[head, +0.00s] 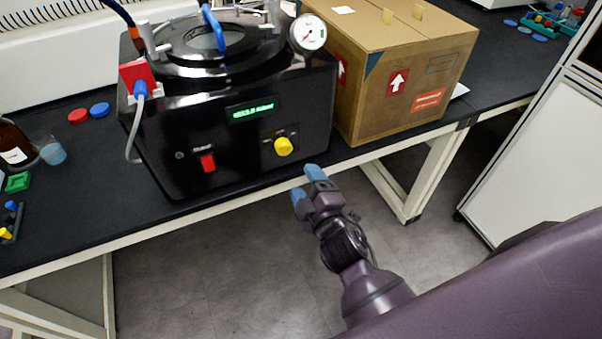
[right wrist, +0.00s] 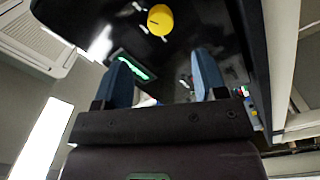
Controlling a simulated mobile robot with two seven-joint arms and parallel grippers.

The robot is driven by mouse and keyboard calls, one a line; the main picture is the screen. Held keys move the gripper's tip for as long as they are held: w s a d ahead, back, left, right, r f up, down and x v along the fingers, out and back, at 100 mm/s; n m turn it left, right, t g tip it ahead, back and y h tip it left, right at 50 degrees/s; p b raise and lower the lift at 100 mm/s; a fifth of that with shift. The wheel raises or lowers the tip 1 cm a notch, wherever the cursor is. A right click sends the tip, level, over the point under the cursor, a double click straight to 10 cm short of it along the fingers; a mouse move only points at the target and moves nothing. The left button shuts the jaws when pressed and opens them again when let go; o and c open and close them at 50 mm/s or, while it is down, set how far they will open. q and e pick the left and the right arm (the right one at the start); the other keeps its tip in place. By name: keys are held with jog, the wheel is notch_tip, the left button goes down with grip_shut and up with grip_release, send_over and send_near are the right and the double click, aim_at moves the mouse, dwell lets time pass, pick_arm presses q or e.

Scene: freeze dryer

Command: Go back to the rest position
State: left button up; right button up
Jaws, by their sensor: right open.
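My right gripper (head: 307,186) is in front of the bench edge, below the right front corner of the black freeze dryer (head: 240,145). Its blue fingers are apart, with nothing between them. The right wrist view shows the same open fingers (right wrist: 163,80), with the dryer's dark front and yellow knob (right wrist: 160,19) beyond them. In the head view the yellow knob (head: 283,146) and the red switch (head: 207,163) sit on the dryer's front, with a lit green display (head: 252,110) above. My left gripper is not in either view.
A cardboard box (head: 405,75) stands on the black bench right of the dryer. A white cabinet (head: 540,150) stands at the right. The floor (head: 240,280) before the bench is clear.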

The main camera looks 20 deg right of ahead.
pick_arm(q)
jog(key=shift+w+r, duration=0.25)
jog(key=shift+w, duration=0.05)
pick_arm(e)
jog(key=shift+s, duration=0.15)
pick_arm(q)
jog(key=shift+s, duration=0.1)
pick_arm(e)
jog(key=s+d+f+m+g, duration=0.3)
jog(key=s+d+f+m, duration=0.2)
jog(key=s+f+m, duration=0.1)
jog(key=s+d+f+m+g, duration=0.3)
jog(key=s+d+f+m, duration=0.2)
jog(key=s+f, duration=0.4)
jog(key=shift+s+f+m+g+h, duration=0.15)
jog(key=shift+s+m+g+h, duration=0.3)
jog(key=shift+s, duration=0.45)
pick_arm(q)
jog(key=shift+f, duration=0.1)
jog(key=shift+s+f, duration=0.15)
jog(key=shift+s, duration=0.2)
